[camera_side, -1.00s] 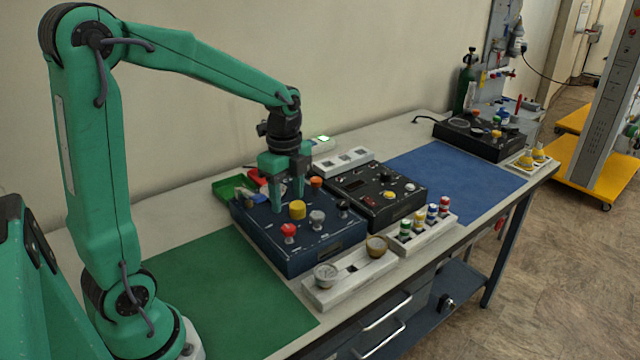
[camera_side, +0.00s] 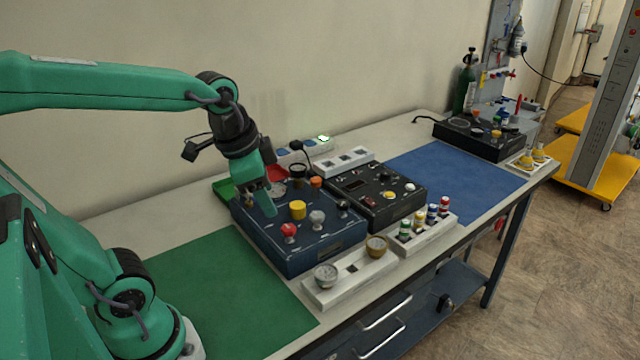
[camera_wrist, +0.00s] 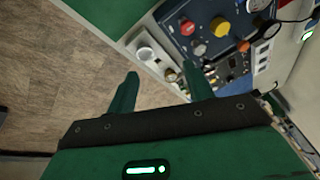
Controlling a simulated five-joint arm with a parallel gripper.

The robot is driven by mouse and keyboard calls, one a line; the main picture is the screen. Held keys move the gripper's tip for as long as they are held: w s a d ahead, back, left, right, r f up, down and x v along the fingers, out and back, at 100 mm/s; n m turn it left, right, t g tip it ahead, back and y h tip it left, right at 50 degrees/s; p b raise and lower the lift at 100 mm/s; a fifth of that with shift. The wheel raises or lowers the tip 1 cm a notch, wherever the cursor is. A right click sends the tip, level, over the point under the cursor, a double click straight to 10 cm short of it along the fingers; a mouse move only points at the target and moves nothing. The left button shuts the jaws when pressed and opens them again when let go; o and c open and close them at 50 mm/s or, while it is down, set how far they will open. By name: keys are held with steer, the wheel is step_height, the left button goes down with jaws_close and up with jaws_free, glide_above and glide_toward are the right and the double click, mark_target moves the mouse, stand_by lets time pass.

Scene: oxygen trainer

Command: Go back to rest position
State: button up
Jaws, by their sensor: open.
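My gripper (camera_side: 268,200) is open and empty, tilted, at the left back part of the blue control box (camera_side: 310,252) in the side view. I cannot tell there whether it touches the box. In the wrist view the two fingers of my gripper (camera_wrist: 160,92) are spread apart with nothing between them. The blue box (camera_wrist: 205,14) shows beyond them at the top, with a red knob (camera_wrist: 187,28) and a yellow knob (camera_wrist: 219,27). In the side view the red knob (camera_side: 289,231) and yellow knob (camera_side: 297,210) stand on the box.
A black control box (camera_side: 375,198) stands right of the blue one. A white gauge tray (camera_side: 350,277) and a vial rack (camera_side: 425,234) line the front. A white wall stands behind the bench.

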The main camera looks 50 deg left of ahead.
steer(key=shift+s+d+r+n+t, duration=0.15)
steer(key=shift+s+d+n+t, duration=0.2)
steer(key=shift+s+n, duration=0.45)
steer(key=shift+s+d+r+n+t, duration=0.1)
steer(key=shift+s+d+n+t, duration=0.2)
steer(key=shift+s+n, duration=0.45)
steer(key=shift+s+d+r+n+t, duration=0.15)
steer(key=shift+s+d+n+t, duration=0.15)
steer(key=shift+s+n, duration=0.5)
steer(key=shift+w, duration=0.2)
